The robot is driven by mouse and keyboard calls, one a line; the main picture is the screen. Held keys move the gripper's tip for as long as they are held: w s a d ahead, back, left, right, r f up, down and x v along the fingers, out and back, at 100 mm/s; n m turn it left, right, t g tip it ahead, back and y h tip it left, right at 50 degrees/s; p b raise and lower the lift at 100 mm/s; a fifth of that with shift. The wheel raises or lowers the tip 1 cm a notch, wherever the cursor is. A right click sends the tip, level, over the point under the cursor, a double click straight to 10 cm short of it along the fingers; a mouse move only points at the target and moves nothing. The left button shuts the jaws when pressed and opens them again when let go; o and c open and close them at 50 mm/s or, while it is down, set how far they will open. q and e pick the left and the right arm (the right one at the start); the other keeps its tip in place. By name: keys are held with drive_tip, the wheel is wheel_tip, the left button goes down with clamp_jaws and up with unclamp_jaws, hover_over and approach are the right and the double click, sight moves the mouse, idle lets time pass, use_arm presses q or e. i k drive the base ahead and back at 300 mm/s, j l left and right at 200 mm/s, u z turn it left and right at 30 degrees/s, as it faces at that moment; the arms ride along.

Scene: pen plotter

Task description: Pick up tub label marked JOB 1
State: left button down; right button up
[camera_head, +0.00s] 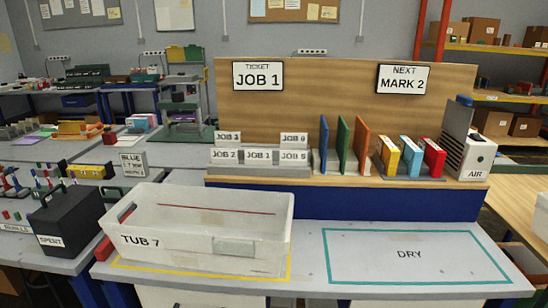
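Several small white labels stand in two rows on the wooden shelf at the centre. In the front row are a JOB 2 label (224,156), a middle label (258,156) and a JOB 5 label (294,157). In the back row are a left label (228,137) and a JOB 6 label (294,139). The digits on the middle front and left back labels are too small to tell surely, so I cannot say which reads JOB 1. A ticket sign (258,76) on the wooden back panel reads JOB 1. Neither gripper is in view.
A white tub (200,259) marked TUB 7, with a grey front plate, stands on the table before the labels. Coloured upright panels (343,146), binders (411,157) and an AIR box (470,157) stand right of them. The DRY area (410,275) is empty.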

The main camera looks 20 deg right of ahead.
sight(252, 156)
drive_tip(key=l+z, duration=0.2)
drive_tip(key=z, duration=0.2)
drive_tip(key=i+l+z, duration=0.1)
drive_tip(key=z, duration=0.25)
drive_tip(key=i+l+z, duration=0.1)
drive_tip(key=l+z, duration=0.3)
drive_tip(key=j, duration=0.1)
